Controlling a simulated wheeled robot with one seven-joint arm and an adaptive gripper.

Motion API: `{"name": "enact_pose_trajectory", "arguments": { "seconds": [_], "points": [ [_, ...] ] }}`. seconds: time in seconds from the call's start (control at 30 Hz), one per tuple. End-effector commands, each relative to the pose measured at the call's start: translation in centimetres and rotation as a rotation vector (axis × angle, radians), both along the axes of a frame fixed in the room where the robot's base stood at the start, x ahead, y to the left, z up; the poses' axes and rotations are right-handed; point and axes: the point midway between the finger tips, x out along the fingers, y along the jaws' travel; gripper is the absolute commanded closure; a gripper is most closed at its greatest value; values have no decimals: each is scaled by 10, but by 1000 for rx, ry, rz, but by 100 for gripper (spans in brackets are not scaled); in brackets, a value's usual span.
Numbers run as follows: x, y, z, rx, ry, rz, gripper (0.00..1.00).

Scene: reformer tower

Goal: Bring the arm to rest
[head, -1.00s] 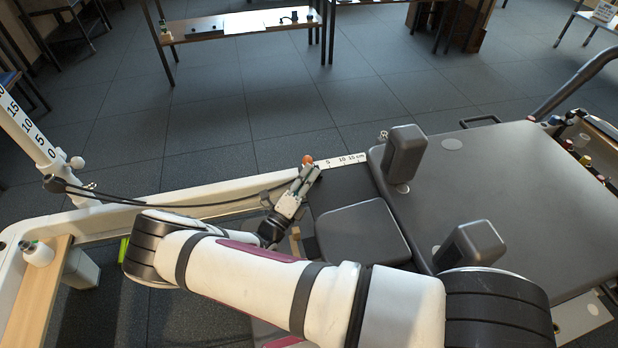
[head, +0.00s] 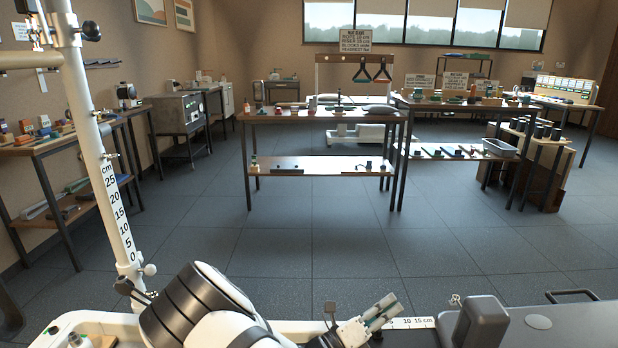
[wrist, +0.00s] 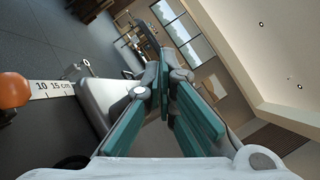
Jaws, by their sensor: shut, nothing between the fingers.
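My gripper (head: 380,311) shows at the bottom of the head view, above the reformer's near rail and pointing up and to the right. Its green-padded fingers are together, with nothing held between them. In the wrist view the gripper (wrist: 165,100) has its fingers close together, pointing toward the windows and far wall. My arm is bent low over the reformer frame. Part of the arm lies below the picture's edge.
A white upright with a cm scale (head: 117,210) stands left of my arm. A grey shoulder block (head: 481,322) stands on the carriage at right. An orange ball (wrist: 14,90) is near the rail scale (wrist: 55,88). Tables (head: 320,115) stand beyond clear floor.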

Motion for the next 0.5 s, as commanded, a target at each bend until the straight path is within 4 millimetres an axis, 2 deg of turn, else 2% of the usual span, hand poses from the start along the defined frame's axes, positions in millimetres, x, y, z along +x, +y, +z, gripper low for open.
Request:
{"name": "enact_pose_trajectory", "arguments": {
  "seconds": [0.03,0.2,0.5],
  "points": [
    [-8,-10,14,72,-55,-60,100],
    [-40,-35,48,279,-244,-249,100],
    [-104,-64,100,585,-591,-587,100]
  ]
}}
